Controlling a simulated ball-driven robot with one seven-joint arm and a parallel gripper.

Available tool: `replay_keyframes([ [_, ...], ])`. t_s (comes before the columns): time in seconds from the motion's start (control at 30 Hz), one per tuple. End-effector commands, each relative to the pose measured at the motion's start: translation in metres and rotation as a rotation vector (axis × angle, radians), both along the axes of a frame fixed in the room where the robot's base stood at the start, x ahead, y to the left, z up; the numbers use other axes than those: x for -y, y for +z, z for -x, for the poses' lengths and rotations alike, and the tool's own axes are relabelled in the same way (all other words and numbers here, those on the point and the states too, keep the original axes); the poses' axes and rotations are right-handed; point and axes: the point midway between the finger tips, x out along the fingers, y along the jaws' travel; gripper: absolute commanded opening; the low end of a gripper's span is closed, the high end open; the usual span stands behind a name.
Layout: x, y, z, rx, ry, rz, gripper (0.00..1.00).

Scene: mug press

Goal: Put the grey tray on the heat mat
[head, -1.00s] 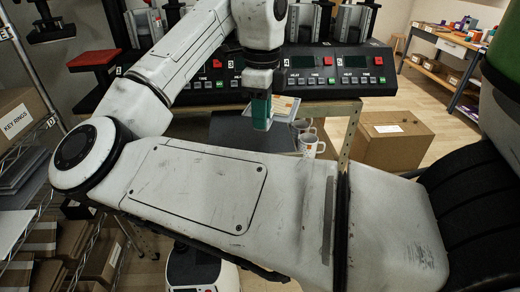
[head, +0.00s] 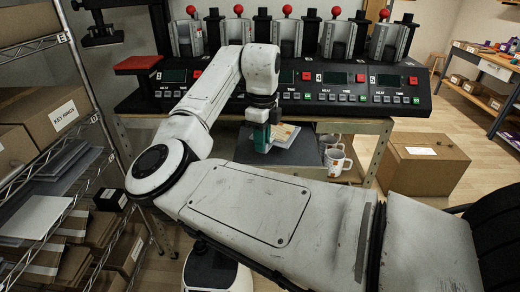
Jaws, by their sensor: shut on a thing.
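My gripper (head: 262,138), with teal fingers, points down in front of the press bench and is shut on what looks like the near part of the grey tray. The dark grey tray (head: 244,147) shows as a flat panel around and behind the fingers, its front edge hidden by my arm. Pale cards (head: 285,134) lie beside the fingers, seemingly on the tray. White mugs (head: 337,160) stand at its right; I cannot tell whether they are on it. A flat red pad (head: 138,63) sits at the bench's left end; I cannot tell whether it is the heat mat.
A bench (head: 385,125) carries a row of mug presses (head: 285,35) behind the gripper. A wire rack with boxes (head: 62,112) stands at left. A cardboard box (head: 425,162) stands on the floor at right, with open floor beyond it.

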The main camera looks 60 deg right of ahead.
Motion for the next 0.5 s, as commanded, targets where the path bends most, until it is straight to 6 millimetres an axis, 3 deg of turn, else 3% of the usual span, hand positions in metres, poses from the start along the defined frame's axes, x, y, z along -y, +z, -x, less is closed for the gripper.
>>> replay_keyframes([
  [0.33,0.004,-0.035,-0.009,0.000,0.000,-0.002,0.00],
  [0.5,0.004,-0.043,-0.009,0.000,-0.001,0.000,0.00],
])
